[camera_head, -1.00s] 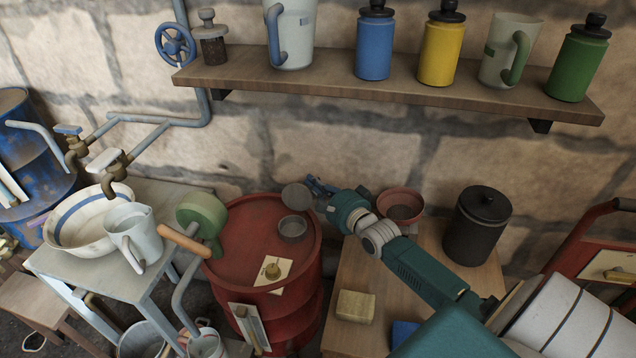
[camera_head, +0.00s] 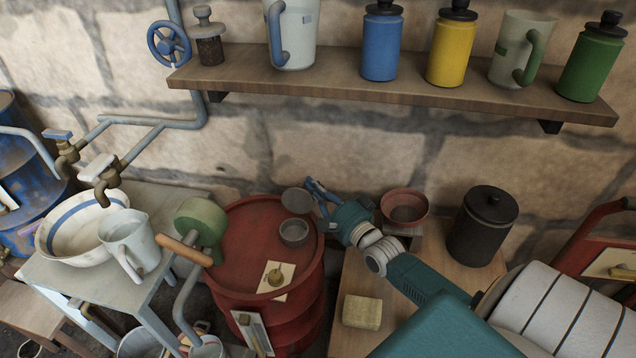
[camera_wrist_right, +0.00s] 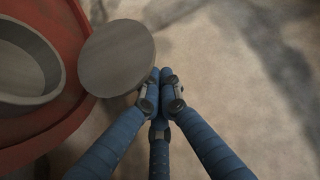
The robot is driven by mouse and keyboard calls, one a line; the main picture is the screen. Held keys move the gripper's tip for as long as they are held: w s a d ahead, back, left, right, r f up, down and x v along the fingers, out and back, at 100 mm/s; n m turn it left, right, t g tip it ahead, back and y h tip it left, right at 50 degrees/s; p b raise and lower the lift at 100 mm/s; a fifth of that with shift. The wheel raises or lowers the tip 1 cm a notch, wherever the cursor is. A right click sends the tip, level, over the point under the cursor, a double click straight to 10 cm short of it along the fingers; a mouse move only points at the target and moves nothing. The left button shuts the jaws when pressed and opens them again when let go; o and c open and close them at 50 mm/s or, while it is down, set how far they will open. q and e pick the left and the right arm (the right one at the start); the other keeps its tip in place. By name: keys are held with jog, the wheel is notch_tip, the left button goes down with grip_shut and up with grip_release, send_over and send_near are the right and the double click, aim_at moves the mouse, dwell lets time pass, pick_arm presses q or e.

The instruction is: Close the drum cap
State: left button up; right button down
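The red drum (camera_head: 240,245) has a round grey collar (camera_head: 293,232) on its top. The drum cap (camera_head: 297,201), a grey disc, stands open behind the collar, near the drum's back rim. In the right wrist view the cap (camera_wrist_right: 117,58) is left of the fingers, and the open collar (camera_wrist_right: 22,65) is at the far left. My right gripper (camera_head: 312,186) is just right of the cap. In the wrist view its blue fingertips (camera_wrist_right: 164,78) are together with nothing seen between them, close by the cap's edge; I cannot tell whether they touch it. My left gripper is not in view.
A wooden table (camera_head: 350,275) right of the drum holds a reddish bowl (camera_head: 404,207), a dark canister (camera_head: 483,226) and a yellowish block (camera_head: 361,312). A green-headed tool with a wooden handle (camera_head: 183,249) is at the drum's left. A shelf (camera_head: 400,92) runs above.

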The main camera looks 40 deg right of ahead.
aim_at(310, 195)
jog(key=s+a, duration=0.1)
jog(key=s+a+r+n+t, duration=0.1)
jog(key=shift+a+r+n, duration=0.1)
jog(key=shift+a+n, duration=0.2)
jog(key=shift+a, duration=0.05)
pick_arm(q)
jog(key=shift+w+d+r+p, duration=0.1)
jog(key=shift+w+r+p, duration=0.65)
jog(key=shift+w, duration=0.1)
pick_arm(e)
jog(key=shift+s+a+f, duration=0.2)
jog(key=shift+s+a, duration=0.4)
jog(key=shift+a, duration=0.05)
jog(key=shift+s+a+f, duration=0.15)
jog(key=shift+s+a, duration=0.4)
jog(key=shift+a, duration=0.05)
jog(key=shift+a+f, duration=0.1)
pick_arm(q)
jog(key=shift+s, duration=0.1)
